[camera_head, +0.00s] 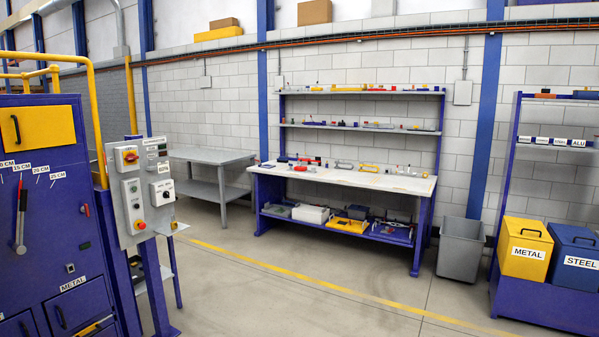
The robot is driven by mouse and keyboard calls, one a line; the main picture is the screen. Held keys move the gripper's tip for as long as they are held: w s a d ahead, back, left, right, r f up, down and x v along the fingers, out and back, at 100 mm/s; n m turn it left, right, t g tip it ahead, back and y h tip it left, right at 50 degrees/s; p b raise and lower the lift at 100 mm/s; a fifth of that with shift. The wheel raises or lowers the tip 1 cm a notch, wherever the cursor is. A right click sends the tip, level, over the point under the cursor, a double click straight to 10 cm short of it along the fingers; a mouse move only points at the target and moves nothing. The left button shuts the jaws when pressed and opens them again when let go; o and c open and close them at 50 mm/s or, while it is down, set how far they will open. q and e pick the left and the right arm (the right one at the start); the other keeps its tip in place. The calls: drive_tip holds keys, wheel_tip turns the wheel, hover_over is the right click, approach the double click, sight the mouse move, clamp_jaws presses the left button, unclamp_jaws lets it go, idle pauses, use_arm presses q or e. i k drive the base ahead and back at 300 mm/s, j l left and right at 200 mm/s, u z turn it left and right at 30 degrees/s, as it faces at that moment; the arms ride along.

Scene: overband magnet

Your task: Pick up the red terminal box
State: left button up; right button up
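The workbench (390,182) with a pale top stands against the back wall. Small red items (300,168) lie on the left part of its top, and small red pieces also show on the upper shelf (290,92) above it. They are too small for me to tell which one is the red terminal box. Neither of my grippers is in view.
A control panel (141,190) and a blue cabinet (35,240) stand close on the left. A grey table (210,157) is left of the bench. A grey bin (461,250) and yellow METAL box (525,248) stand right. The floor before the bench is clear.

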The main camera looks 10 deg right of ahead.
sight(297, 168)
drive_tip(key=i+z, duration=0.4)
drive_tip(key=i, duration=2.2)
drive_tip(key=i+l, duration=0.1)
drive_tip(key=i, duration=2.35)
